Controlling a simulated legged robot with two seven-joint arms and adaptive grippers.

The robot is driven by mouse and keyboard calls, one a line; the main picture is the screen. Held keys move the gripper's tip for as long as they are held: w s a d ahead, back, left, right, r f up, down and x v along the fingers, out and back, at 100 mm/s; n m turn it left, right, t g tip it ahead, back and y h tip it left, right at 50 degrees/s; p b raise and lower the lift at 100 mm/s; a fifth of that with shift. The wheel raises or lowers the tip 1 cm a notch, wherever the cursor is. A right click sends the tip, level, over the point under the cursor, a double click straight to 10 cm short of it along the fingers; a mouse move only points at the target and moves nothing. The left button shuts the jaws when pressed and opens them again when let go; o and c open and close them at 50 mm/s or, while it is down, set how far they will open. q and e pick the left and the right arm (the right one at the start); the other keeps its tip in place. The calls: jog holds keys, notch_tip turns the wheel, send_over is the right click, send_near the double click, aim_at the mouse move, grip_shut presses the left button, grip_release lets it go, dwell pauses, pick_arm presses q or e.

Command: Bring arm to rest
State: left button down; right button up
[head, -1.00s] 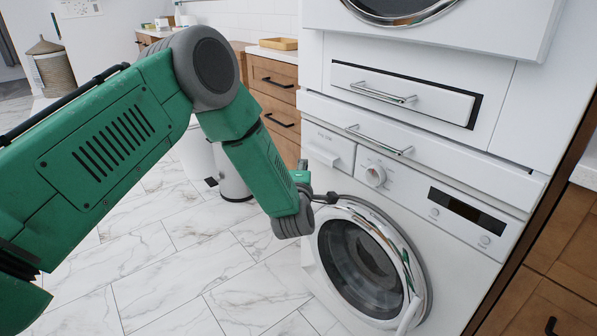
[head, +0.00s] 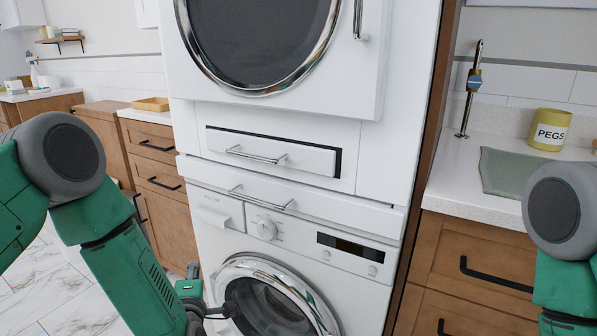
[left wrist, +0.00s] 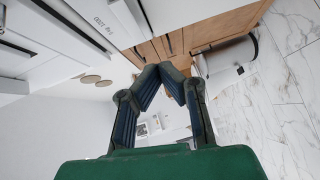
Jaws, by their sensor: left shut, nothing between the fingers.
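My left arm comes in from the left in the head view, bent at the grey elbow joint. My left gripper (head: 222,312) is low in the picture, in front of the washing machine door (head: 270,295); whether it touches the door I cannot tell. In the left wrist view the two dark fingers of the left gripper (left wrist: 172,70) meet at their tips, shut with nothing between them. My right arm shows only at the right edge of the head view, and its gripper is out of view.
Wooden cabinets (head: 155,160) are to the left. Marble floor (head: 75,295) is clear at lower left.

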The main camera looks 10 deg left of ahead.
pick_arm(q)
jog(key=s+d+f+m+g+h+p, duration=0.3)
jog(key=s+f+m+g+h, duration=0.1)
jog(key=s+f+m, duration=0.3)
jog(key=s+a+f+m+g+h+p, duration=0.1)
jog(key=s+m+g+p, duration=0.4)
jog(key=s, duration=2.5)
jog(key=m+g, duration=0.6)
jog(key=m, duration=0.3)
jog(key=shift+a+f+p, duration=0.3)
jog(key=shift+a, duration=0.1)
jog(key=shift+w, duration=0.2)
jog(key=c, duration=2.2)
grip_release()
